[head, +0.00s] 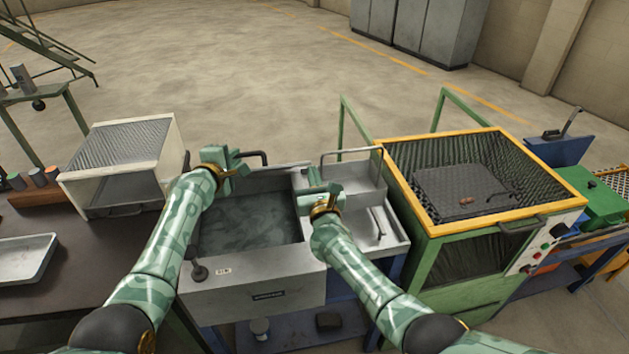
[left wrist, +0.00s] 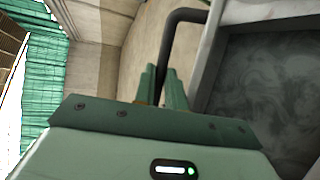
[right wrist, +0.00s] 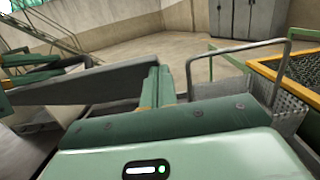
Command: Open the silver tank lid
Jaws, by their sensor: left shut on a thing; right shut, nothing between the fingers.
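The silver tank (head: 255,285) stands in the middle of the head view, its left basin uncovered and showing a dark, swirled surface (head: 245,220). A grey slab that looks like its lid (head: 270,171) is raised along the basin's back edge; the right wrist view shows the slab (right wrist: 95,88) nearly edge-on. My left gripper (head: 236,158) is shut on the dark bar handle (head: 256,153) at the back; the bar (left wrist: 180,20) also shows between its fingers in the left wrist view. My right gripper (head: 318,190) is shut and empty beside the slab's right end; whether they touch is unclear.
A smaller compartment with a thin bar handle (head: 347,151) stands right of the basin. A white mesh-topped box (head: 120,150) and a metal tray (head: 25,258) sit left. The floor behind is clear.

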